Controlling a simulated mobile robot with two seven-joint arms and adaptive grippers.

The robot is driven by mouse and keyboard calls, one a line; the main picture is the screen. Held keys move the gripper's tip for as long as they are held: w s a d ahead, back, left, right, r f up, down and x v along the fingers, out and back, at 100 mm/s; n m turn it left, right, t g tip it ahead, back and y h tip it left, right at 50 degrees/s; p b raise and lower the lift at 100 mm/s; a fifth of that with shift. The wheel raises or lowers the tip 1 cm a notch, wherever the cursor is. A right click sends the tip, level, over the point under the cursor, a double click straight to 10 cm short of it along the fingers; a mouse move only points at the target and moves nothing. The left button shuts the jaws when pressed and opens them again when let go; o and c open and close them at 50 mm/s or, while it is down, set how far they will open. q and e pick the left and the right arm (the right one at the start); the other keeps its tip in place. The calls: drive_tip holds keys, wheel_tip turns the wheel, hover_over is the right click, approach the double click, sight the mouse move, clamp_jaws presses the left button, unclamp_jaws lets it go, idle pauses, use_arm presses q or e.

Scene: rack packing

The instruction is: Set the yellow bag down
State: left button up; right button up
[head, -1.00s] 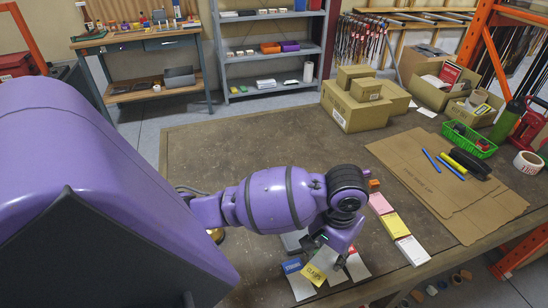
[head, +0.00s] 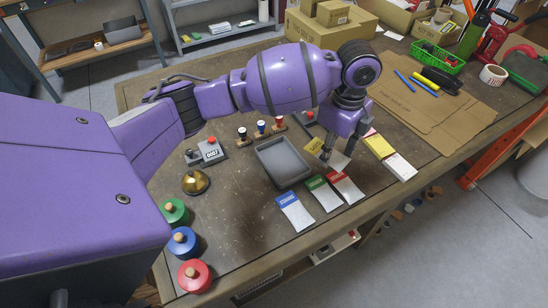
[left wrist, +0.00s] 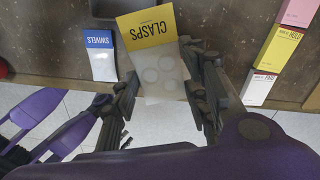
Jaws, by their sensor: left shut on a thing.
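The yellow-topped bag marked CLASPS (head: 315,147) is clear and pale below its label, and it hangs above the table. It also shows in the left wrist view (left wrist: 148,30). My left gripper (head: 328,156) is shut on it; in the left wrist view the fingers (left wrist: 166,92) flank its lower part. A blue-topped bag (head: 296,212), a green-topped bag (head: 323,194) and a red-topped bag (head: 346,188) lie in a row near the table's front edge. The gap under the held bag is hard to judge.
A grey tray (head: 262,172) lies left of the held bag. Pink, yellow and white pads (head: 402,168) lie to its right, near a flat cardboard sheet (head: 420,108). Stamps (head: 261,128), a bell (head: 196,182) and coloured round weights (head: 183,241) stand left.

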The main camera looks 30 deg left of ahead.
use_arm(q)
drive_tip(key=w+r+m, duration=0.2)
drive_tip(key=w+m, duration=0.1)
hover_over(285, 167)
drive_tip(key=shift+m, duration=0.3)
drive_tip(key=f, duration=0.6)
drive_tip(key=d+f, duration=0.1)
drive_tip(key=f, duration=0.1)
drive_tip(key=shift+w+f, duration=0.2)
drive_tip(key=shift+f, duration=0.2)
drive_tip(key=shift+s+a+f, duration=0.1)
drive_tip(key=shift+a+f, duration=0.25)
drive_tip(key=f, duration=0.3)
drive_tip(key=shift+s+a+f, duration=0.1)
drive_tip(key=shift+a+f, duration=0.1)
drive_tip(key=shift+f, duration=0.15)
use_arm(e)
drive_tip(key=shift+s, duration=0.15)
